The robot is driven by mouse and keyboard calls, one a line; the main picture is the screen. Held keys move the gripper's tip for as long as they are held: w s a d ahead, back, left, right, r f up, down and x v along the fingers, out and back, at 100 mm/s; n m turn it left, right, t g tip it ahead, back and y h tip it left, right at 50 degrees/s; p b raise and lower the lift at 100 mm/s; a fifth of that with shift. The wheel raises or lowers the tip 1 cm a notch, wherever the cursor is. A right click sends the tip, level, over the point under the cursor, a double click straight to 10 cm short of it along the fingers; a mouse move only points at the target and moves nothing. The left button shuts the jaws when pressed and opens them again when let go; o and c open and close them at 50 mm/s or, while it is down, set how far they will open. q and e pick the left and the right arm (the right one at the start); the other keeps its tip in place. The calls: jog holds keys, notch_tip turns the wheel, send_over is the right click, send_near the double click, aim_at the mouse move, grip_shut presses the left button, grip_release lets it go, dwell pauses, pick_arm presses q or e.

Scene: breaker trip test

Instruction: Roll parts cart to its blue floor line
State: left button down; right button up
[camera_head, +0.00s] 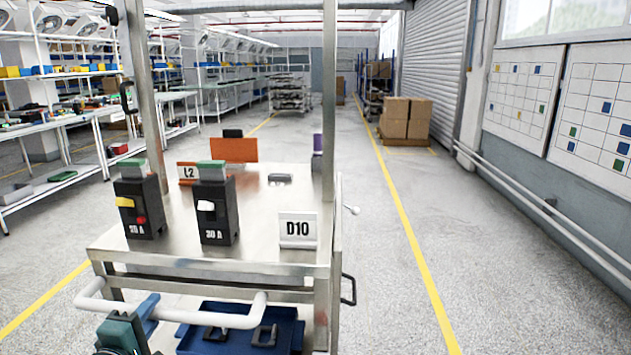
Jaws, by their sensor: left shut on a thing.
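The parts cart (255,225) is a steel table with tall posts, straight ahead and left of centre. Its white push handle (215,319) sticks out at the near side. My left gripper (146,312), at the bottom left, is shut on this handle; its fingers are partly hidden by the bar. A blue tray (290,325) sits on the lower shelf. My right gripper is not in view. I see no blue floor line.
A yellow floor line (409,233) runs along the right, with clear grey floor around it. Cardboard boxes (404,117) stand on a pallet farther ahead. Benches and racks (60,135) line the left; a wall with rails (560,215) bounds the right.

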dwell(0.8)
pick_arm(q)
jog(key=c, duration=1.2)
grip_release()
jog(key=shift+o, duration=0.2)
jog(key=shift+s, duration=0.2)
jog(key=s+a, duration=0.1)
jog(key=s, duration=1.2)
jog(key=shift+b, duration=0.35)
